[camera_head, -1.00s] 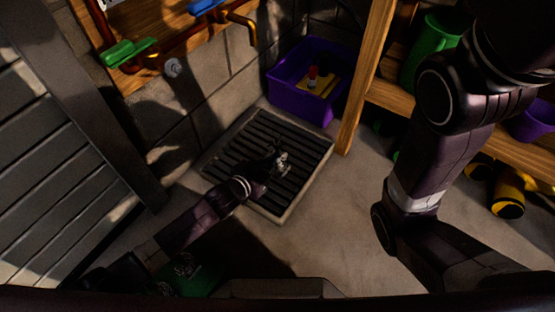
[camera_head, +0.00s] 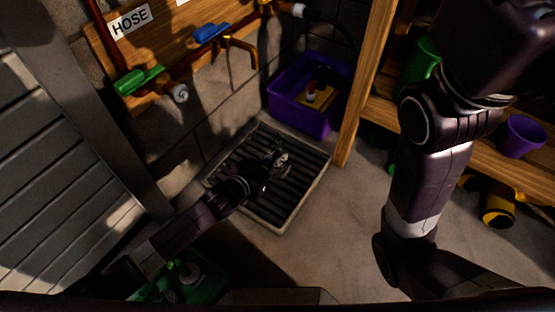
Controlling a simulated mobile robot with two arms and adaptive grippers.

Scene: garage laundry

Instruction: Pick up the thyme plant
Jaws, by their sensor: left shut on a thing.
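My left gripper (camera_head: 277,160) is above the floor drain grate (camera_head: 296,203), at the end of my arm that comes in from the lower left. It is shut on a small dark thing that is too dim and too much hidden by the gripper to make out. I cannot tell whether this is the thyme plant, and I see no other plant that I can clearly name as thyme. My right arm crosses the right side of the view, but its gripper is out of view.
A purple bin (camera_head: 304,117) with small items stands by the wall. Wooden shelving with a purple pot (camera_head: 522,136) is at right. A green container (camera_head: 205,283) is at lower left. Pipes with a green valve handle (camera_head: 139,80) are on the wall. Floor right of the grate is clear.

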